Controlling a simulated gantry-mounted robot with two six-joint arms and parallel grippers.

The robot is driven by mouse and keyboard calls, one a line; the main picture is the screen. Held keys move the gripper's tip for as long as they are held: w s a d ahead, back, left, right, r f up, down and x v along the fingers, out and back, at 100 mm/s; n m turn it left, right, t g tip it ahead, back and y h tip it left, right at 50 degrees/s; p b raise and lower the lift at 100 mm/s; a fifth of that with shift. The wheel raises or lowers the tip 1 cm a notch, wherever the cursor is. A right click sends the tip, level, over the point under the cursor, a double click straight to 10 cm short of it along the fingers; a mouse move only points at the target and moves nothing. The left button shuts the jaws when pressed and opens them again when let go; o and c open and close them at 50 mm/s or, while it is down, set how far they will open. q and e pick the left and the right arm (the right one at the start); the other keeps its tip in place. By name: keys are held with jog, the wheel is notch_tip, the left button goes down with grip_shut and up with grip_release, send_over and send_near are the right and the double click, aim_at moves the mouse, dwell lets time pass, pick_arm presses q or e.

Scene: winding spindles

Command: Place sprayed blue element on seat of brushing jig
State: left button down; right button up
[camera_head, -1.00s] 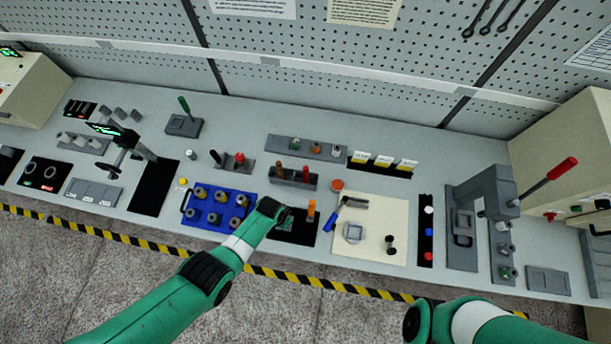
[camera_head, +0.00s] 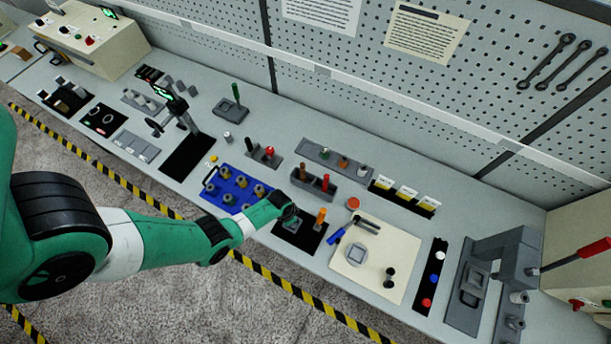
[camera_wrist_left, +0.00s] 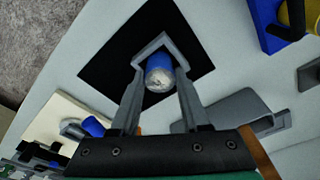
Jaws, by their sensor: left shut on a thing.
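My left gripper (camera_head: 287,212) is over the black mat (camera_head: 311,245) near the bench's front edge. In the left wrist view, my left gripper (camera_wrist_left: 158,72) is shut on the blue element (camera_wrist_left: 157,64), a short blue cylinder with a mottled whitish end facing the camera. A grey angular edge shows around the element's far side; I cannot tell whether the element touches a seat. In the head view the gripper hides the element. My right gripper is not in view.
A blue tray (camera_head: 229,197) with several spindles lies to the left. A grey block (camera_head: 314,187) with brown and red handles stands behind the mat. A cream board (camera_head: 376,262) with a blue-handled tool is on the right.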

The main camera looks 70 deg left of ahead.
pick_arm(q)
jog(key=shift+a, duration=0.1)
jog(key=shift+f, duration=0.15)
jog(key=shift+f, duration=0.15)
jog(key=shift+c, duration=1.9)
grip_release()
